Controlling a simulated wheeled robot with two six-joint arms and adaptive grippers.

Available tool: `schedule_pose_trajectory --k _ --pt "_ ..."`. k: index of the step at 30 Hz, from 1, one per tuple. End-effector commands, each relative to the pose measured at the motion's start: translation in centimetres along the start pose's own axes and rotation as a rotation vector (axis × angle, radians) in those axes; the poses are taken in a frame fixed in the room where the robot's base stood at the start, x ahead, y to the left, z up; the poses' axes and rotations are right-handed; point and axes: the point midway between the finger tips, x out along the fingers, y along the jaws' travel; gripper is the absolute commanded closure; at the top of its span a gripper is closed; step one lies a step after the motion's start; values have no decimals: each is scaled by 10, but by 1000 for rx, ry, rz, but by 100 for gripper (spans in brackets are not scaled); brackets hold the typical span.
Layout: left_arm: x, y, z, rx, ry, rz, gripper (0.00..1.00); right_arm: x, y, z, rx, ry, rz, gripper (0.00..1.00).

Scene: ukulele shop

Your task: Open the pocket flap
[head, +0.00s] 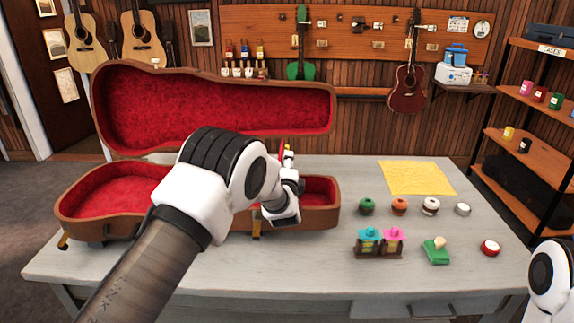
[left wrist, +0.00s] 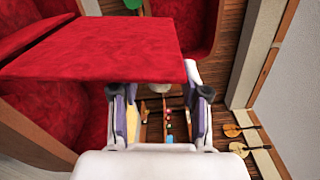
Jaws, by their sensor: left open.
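The instrument case (head: 325,215) lies open on the table, with brown sides, red plush lining and its lid raised at the back. My left gripper (head: 290,172) is over the right, narrower part of the case, partly hidden by my arm. In the left wrist view, the pocket flap (left wrist: 95,52) is a broad red plush panel crossing in front of my open left gripper (left wrist: 158,92). Its near edge is close to the fingertips; I cannot tell whether they touch it. In the head view a small red and yellow piece shows beside the gripper, too small to identify. My right gripper is out of view.
Shelves (head: 540,110) stand at the right. Guitars hang on the back wall. The front middle of the table is clear.

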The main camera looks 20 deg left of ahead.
Motion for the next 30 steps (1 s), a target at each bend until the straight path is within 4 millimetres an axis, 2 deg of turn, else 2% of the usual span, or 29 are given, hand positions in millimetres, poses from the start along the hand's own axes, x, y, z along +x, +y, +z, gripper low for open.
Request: schedule_pose_trajectory --k 1,4,5,11,18,26,27,28,29,30 --pt "0 0 0 0 0 0 58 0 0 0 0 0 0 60" --pt "0 0 0 0 0 0 93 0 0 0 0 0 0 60" --pt "0 0 0 0 0 0 100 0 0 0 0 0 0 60" --pt "0 0 2 -12 0 -1 100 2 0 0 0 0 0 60" --pt "0 -1 25 -187 -1 -1 100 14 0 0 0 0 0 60" --pt "0 -3 26 -198 0 -2 100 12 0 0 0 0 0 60" --pt "0 -3 26 -198 0 -2 69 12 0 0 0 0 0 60" --pt "0 -3 26 -198 0 -2 58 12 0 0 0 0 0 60" --pt "0 -3 26 -198 0 -1 54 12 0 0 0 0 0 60" --pt "0 -2 26 -198 0 -1 54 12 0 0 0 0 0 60"
